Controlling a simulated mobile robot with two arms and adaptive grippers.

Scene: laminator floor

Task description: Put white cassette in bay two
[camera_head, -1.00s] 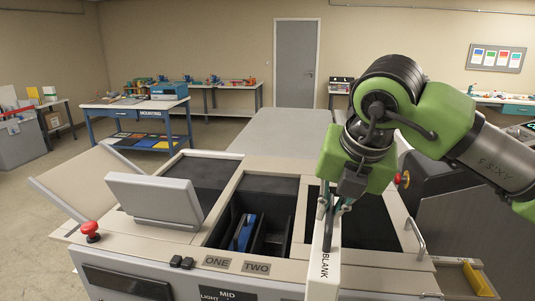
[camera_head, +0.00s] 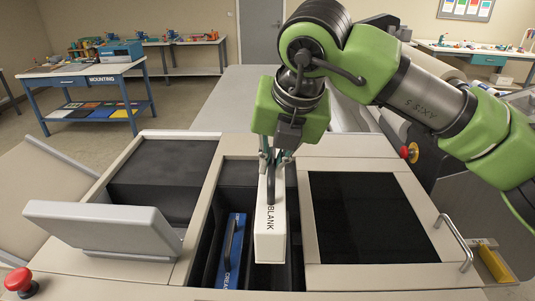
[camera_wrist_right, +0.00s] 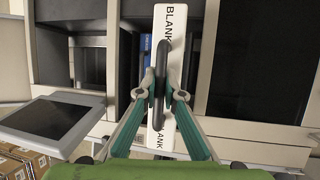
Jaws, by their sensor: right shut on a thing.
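The white cassette (camera_head: 270,238), marked BLANK, hangs from my right gripper (camera_head: 277,158), which is shut on its dark handle. In the head view it is over the right-hand bay (camera_head: 293,262), beside the blue cassette (camera_head: 231,250) that sits in the left-hand bay. Whether its lower end is inside the bay is hard to tell. In the right wrist view the white cassette (camera_wrist_right: 179,25) lies between the fingers of the gripper (camera_wrist_right: 160,92), and only a sliver of the blue cassette (camera_wrist_right: 146,45) shows. The ONE and TWO labels are out of the head view. My left gripper is not in view.
A grey monitor (camera_head: 103,228) and a red stop button (camera_head: 18,281) stand left of the bays. A dark panel (camera_head: 365,215) with a handle (camera_head: 455,240) lies to the right. A blue table (camera_head: 85,75) stands behind on the left.

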